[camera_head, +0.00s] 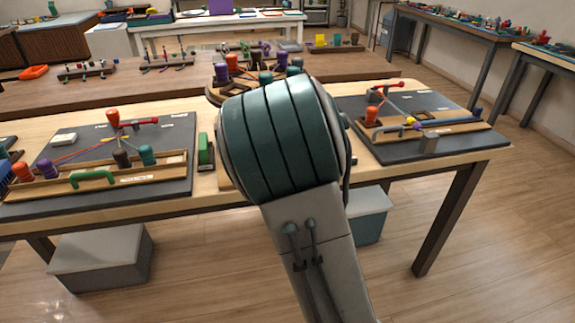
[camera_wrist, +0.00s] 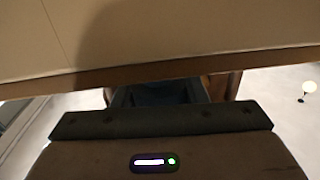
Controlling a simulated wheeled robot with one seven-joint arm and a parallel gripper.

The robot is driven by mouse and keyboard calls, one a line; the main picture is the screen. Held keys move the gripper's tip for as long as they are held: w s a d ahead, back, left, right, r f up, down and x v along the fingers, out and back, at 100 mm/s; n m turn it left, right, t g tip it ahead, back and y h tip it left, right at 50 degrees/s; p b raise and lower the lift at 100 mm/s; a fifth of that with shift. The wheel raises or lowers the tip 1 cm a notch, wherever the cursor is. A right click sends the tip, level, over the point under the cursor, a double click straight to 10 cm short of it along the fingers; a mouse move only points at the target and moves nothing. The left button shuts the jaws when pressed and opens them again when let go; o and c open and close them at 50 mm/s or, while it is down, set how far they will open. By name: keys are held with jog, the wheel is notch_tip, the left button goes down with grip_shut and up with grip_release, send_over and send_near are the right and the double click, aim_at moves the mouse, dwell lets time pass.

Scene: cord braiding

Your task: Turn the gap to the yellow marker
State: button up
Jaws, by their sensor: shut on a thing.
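My gripper is hidden behind my arm in the head view. In the wrist view my gripper (camera_wrist: 170,92) is at the dark brown edge of a broad beige panel (camera_wrist: 200,35). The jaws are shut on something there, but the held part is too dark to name.
A dark board with orange, purple and green bobbins (camera_head: 165,132) lies left on the table (camera_head: 215,118). Another dark board (camera_head: 442,103) lies right, with red and yellow parts. A green block (camera_head: 206,152) stands just left of my arm. A grey box (camera_head: 100,257) is under the table.

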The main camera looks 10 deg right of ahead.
jog(key=n+g+y+b, duration=0.1)
jog(key=n+y+b, duration=0.1)
jog(key=y, duration=0.1)
jog(key=n+g+y+b, duration=0.1)
jog(key=n+y+b, duration=0.1)
jog(key=y+b, duration=0.1)
jog(key=shift+s+a+f+n+y, duration=0.1)
jog(key=shift+a+n+y, duration=0.05)
jog(key=shift+n+y, duration=0.2)
jog(key=shift+s+a+n+g+y, duration=0.15)
jog(key=shift+a+n+g+y, duration=0.05)
jog(key=shift+n+g+y, duration=1.05)
jog(key=shift+s+a+n+g+y, duration=0.1)
jog(key=shift+a+n+g+y, duration=0.1)
jog(key=shift+n+g+y, duration=1.05)
jog(key=shift+a+m+y, duration=0.1)
jog(key=shift+m+y, duration=0.15)
jog(key=shift+y, duration=0.1)
jog(key=o, duration=1)
jog(key=p+v, duration=0.1)
jog(key=v, duration=1.3)
jog(key=shift+a, duration=0.1)
